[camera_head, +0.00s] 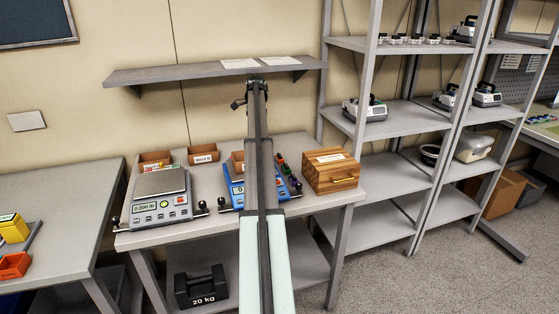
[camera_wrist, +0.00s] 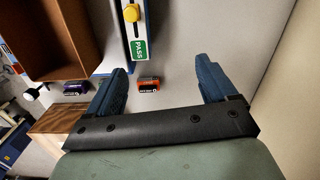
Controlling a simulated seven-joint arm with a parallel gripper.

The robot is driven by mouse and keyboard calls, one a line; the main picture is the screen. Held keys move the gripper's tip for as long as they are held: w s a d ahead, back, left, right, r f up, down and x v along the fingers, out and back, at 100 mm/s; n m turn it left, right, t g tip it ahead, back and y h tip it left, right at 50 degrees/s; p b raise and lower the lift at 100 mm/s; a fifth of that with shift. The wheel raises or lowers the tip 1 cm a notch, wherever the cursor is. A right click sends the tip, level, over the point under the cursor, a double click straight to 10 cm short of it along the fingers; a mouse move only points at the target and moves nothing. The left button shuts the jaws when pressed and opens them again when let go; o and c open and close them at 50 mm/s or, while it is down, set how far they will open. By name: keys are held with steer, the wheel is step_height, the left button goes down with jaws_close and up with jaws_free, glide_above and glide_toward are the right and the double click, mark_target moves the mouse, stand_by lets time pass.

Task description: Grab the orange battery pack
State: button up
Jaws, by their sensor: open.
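In the wrist view, a small orange battery pack (camera_wrist: 148,85) with a dark label lies on a pale surface. It appears in the gap between my gripper's (camera_wrist: 163,74) two blue fingers, closer to the left finger than to the right. My gripper is open and nothing is held in it. I cannot tell how far beyond the fingertips the orange pack lies. A purple battery pack (camera_wrist: 76,88) lies outside the left finger. In the head view my arm covers the middle of the bench, and I cannot make out the orange pack there.
A brown bin (camera_wrist: 88,22) and a blue device with a green PASS label (camera_wrist: 140,48) stand close by in the wrist view. The head view shows a grey scale (camera_head: 161,204), a blue scale (camera_head: 232,195), a wooden box (camera_head: 331,172) and a wall shelf (camera_head: 170,76) above the bench.

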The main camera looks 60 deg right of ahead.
steer(key=r+m, duration=0.2)
glide_above(280, 155)
steer(key=f, duration=1.4)
steer(key=shift+w+d+f, duration=0.1)
steer(key=shift+w+d, duration=0.05)
steer(key=shift+w, duration=0.05)
steer(key=shift+c, duration=0.5)
steer(key=c, duration=1.1)
